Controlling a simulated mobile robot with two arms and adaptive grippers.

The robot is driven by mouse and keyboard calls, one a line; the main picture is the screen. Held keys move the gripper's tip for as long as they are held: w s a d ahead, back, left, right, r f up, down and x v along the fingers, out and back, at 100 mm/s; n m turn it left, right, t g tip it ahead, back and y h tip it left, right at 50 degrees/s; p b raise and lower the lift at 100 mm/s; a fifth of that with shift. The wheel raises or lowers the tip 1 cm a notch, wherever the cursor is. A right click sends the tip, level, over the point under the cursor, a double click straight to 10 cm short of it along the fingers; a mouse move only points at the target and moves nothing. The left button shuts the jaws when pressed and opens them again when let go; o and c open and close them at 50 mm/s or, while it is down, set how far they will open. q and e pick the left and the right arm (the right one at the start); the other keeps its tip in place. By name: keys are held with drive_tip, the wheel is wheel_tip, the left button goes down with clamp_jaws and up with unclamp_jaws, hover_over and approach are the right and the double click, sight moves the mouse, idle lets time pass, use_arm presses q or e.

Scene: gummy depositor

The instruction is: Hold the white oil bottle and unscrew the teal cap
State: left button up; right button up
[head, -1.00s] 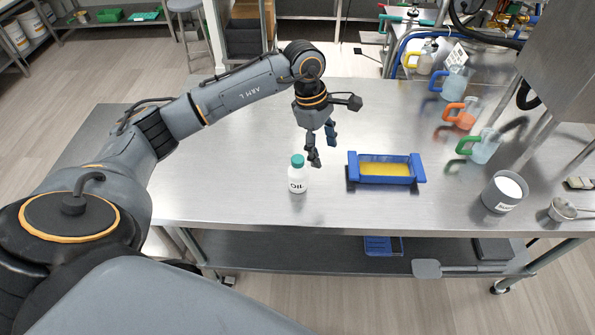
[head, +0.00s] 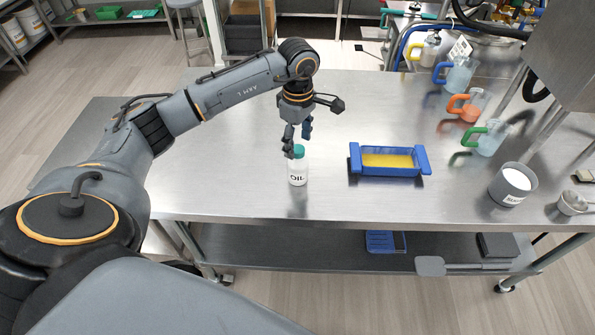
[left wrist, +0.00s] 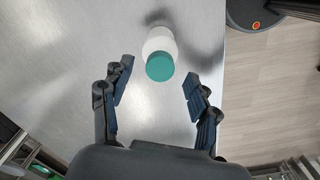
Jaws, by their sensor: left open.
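The white oil bottle (head: 298,174) stands upright on the steel table, with its OIL label facing me. Its teal cap (head: 299,151) is on top. My left gripper (head: 297,143) is open, just above and behind the bottle in the head view, its fingers close to the cap. In the left wrist view the cap (left wrist: 160,67) and the white bottle body (left wrist: 158,40) lie ahead of the gap between the open fingers (left wrist: 158,90). Nothing is between the fingertips. My right gripper does not show.
A blue tray with a yellow inside (head: 354,164) is right of the bottle. Jugs with blue (head: 459,76), orange (head: 468,107) and green (head: 489,138) handles stand further right, with a grey pot of white contents (head: 511,188). The table (head: 225,150) left of the bottle is clear.

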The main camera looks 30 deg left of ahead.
use_arm(q)
wheel_tip(320, 180, down, 2)
drive_tip(key=shift+f+b, duration=0.15)
drive_tip(key=shift+b, duration=0.4)
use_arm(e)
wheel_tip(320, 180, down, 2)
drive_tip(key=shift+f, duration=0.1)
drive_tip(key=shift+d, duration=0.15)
use_arm(q)
drive_tip(key=shift+r, duration=0.35)
drive_tip(key=shift+r+p, duration=1.65)
drive_tip(key=shift+r, duration=1.1)
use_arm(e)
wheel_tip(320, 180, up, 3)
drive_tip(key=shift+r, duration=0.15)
